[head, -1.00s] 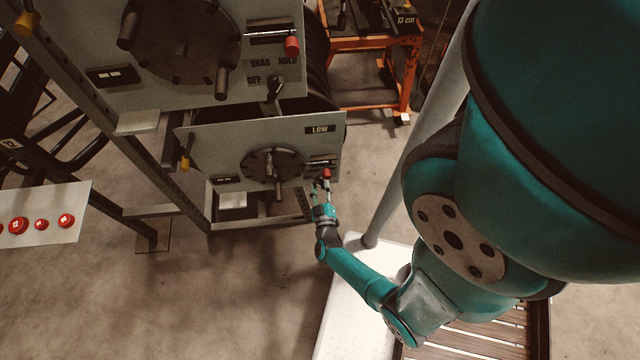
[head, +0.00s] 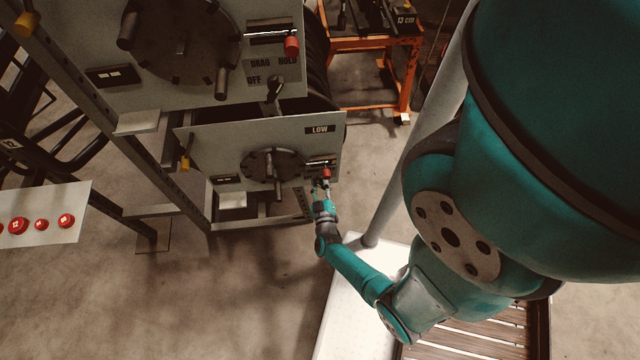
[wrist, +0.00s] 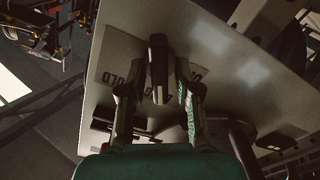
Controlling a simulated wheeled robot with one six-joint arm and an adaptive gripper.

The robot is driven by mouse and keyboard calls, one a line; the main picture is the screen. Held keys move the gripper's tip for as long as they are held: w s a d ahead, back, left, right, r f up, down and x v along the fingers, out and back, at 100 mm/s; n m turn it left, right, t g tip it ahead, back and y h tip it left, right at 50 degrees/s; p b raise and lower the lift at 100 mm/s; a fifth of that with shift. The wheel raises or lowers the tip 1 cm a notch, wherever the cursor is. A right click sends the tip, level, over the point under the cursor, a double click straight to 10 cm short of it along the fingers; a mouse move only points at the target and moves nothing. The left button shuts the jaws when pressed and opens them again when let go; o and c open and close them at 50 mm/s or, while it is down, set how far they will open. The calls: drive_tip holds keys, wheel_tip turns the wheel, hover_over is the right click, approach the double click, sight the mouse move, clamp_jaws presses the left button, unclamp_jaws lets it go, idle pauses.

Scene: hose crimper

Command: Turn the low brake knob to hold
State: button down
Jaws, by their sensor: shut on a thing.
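The low brake knob (wrist: 158,68) is a dark bar-shaped handle on the grey lower panel (head: 210,147), which carries a LOW label (head: 320,129). In the wrist view it stands between the two fingers of my gripper (wrist: 156,85), which is shut on it. Lettering ending in "OLD" (wrist: 128,78) shows left of the knob, and other lettering is partly covered by the right finger. In the head view my gripper (head: 321,187) is at the lower right of this panel, and the knob is hidden there.
A red-tipped lever (head: 326,173) sits just above my gripper, and a dark round hub with handles (head: 270,166) is to its left. The upper panel (head: 200,95) has its own knob (head: 274,88) and red-tipped lever (head: 291,46). Red buttons (head: 41,225) are at far left.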

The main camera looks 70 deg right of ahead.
drive_tip(key=m, duration=0.6)
drive_tip(key=shift+s+d, duration=0.1)
drive_tip(key=shift+s, duration=0.1)
drive_tip(key=m, duration=0.5)
drive_tip(key=shift+s+m, duration=0.15)
drive_tip(key=shift+m, duration=0.15)
idle(0.3)
drive_tip(key=c, duration=1.1)
unclamp_jaws()
drive_tip(key=shift+c, duration=0.2)
